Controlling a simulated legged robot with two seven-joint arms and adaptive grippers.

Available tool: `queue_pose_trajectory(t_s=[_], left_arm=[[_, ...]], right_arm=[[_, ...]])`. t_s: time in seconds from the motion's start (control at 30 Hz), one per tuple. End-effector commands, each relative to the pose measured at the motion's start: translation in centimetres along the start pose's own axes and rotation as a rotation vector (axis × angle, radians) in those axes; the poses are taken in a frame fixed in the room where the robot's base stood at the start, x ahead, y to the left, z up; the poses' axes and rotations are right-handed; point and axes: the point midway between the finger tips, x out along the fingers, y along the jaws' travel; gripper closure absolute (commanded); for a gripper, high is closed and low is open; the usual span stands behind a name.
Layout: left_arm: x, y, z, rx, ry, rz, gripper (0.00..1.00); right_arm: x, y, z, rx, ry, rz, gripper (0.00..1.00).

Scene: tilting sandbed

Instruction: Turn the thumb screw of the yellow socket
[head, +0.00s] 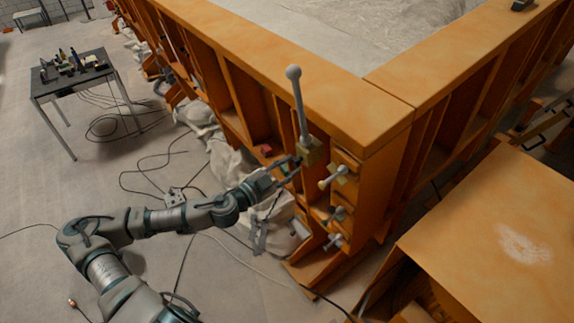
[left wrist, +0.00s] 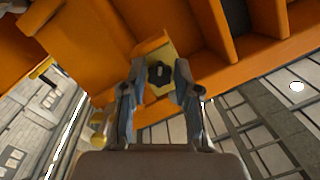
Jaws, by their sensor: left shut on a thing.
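The yellow socket (head: 310,151) sits on the orange frame near its corner, with a grey ball-topped post (head: 298,100) standing up out of it. In the left wrist view the socket (left wrist: 158,52) lies straight ahead, with the dark thumb screw (left wrist: 159,74) on its face. My left gripper (head: 290,167) reaches the socket from the left. In the left wrist view its two fingers (left wrist: 158,88) stand on either side of the thumb screw and are shut on it. The thumb screw is hidden by the fingers in the head view. My right gripper is not in view.
Several grey bolts and knobs (head: 338,173) stick out of the orange frame (head: 376,120) just right of and below the socket. A dark table (head: 75,75) with small items stands at the far left. Cables and white sacks (head: 225,170) lie on the floor beside the frame.

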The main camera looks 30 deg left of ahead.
Motion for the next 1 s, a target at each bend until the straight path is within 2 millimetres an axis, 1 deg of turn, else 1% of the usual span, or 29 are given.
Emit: queue_pose_trajectory(t_s=[0.03,0.37,1.0], left_arm=[[0.07,-0.42,-0.33,0.006,0.005,-0.010,1.00],[0.08,-0.61,-0.47,0.006,0.011,-0.011,1.00],[0.10,-0.79,-0.52,0.026,0.012,-0.019,1.00]], right_arm=[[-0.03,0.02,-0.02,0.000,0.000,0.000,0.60],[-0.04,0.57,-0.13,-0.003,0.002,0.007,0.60],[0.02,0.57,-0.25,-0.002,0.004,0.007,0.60]])
